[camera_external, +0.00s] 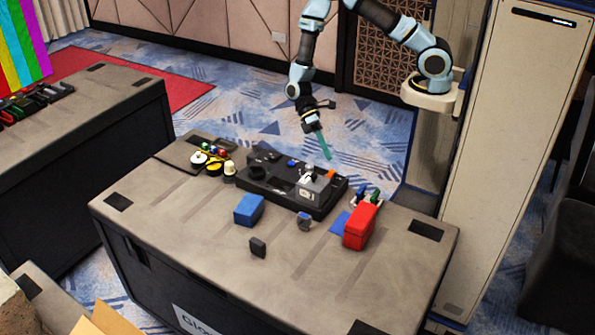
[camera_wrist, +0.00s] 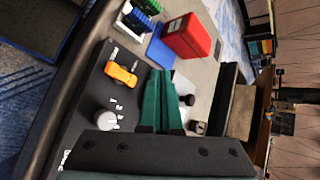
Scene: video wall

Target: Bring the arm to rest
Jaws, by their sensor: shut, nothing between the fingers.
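My gripper (camera_external: 323,145) has green fingers and is in the air above the far edge of the grey-topped case table (camera_external: 160,225). In the wrist view my gripper (camera_wrist: 161,75) shows its two green fingers lying side by side, shut, with nothing held. My arm bends down from the white column at the right. The gripper is apart from the black tray (camera_external: 259,188) below it, which carries a grey block and an orange part.
A red box (camera_external: 360,226), a blue box (camera_external: 249,209) and a small black block (camera_external: 258,247) stand on the table. Small coloured parts (camera_external: 212,155) sit at its back left. Another table (camera_external: 75,125) stands at left. The table's front is mostly clear.

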